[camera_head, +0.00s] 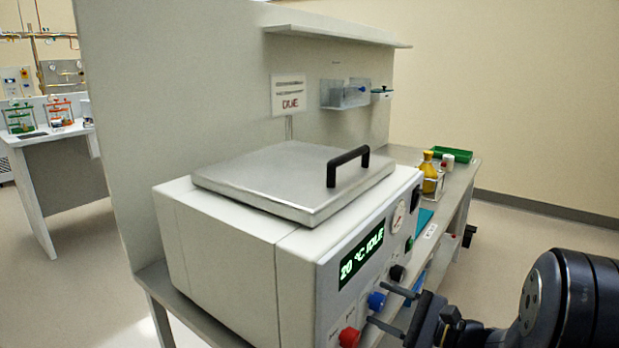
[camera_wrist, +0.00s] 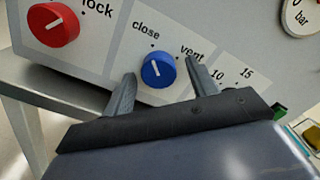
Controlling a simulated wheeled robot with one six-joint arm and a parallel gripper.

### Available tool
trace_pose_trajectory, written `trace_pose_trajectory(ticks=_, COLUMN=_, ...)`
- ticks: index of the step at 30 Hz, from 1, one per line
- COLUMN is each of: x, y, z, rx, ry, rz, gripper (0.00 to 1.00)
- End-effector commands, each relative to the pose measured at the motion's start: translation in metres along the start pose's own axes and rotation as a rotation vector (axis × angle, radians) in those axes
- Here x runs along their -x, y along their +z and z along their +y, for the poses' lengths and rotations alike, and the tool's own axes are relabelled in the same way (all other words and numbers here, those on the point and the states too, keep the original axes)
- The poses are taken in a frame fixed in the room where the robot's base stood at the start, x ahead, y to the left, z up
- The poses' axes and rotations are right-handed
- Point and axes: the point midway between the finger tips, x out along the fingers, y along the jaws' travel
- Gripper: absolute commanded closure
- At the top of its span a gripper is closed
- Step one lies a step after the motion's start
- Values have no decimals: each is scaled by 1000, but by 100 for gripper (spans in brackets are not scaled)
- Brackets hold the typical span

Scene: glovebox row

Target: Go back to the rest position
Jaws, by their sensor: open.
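My gripper (camera_head: 377,304) is at the front panel of a white box-shaped machine (camera_head: 235,245), low in the head view. Its two fingers are apart with nothing held between them. In the wrist view my gripper (camera_wrist: 160,70) has one finger on each side of a blue knob (camera_wrist: 158,72). I cannot tell whether the fingertips touch the panel or stop short of it. The blue knob's white mark points up towards the word "close"; "vent" is to its right. The blue knob (camera_head: 376,301) also shows between the fingers in the head view.
A red knob (camera_head: 348,337) is left of the blue one. The metal lid (camera_head: 290,180) with a black handle (camera_head: 347,165) lies on the machine, and the display (camera_head: 361,256) reads "20 °C IDLE". A bench (camera_head: 455,190) with a yellow bottle (camera_head: 429,173) stands behind. Open floor is at right.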

Motion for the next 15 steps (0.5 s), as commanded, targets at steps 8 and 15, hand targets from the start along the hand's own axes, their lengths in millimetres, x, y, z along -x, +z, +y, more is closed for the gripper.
trace_pose_trajectory(ticks=8, x=0, y=4, z=-2, rx=-204, ry=0, rz=0, gripper=45)
trace_pose_trajectory(ticks=15, x=0, y=4, z=-2, rx=-385, ry=0, rz=0, gripper=45)
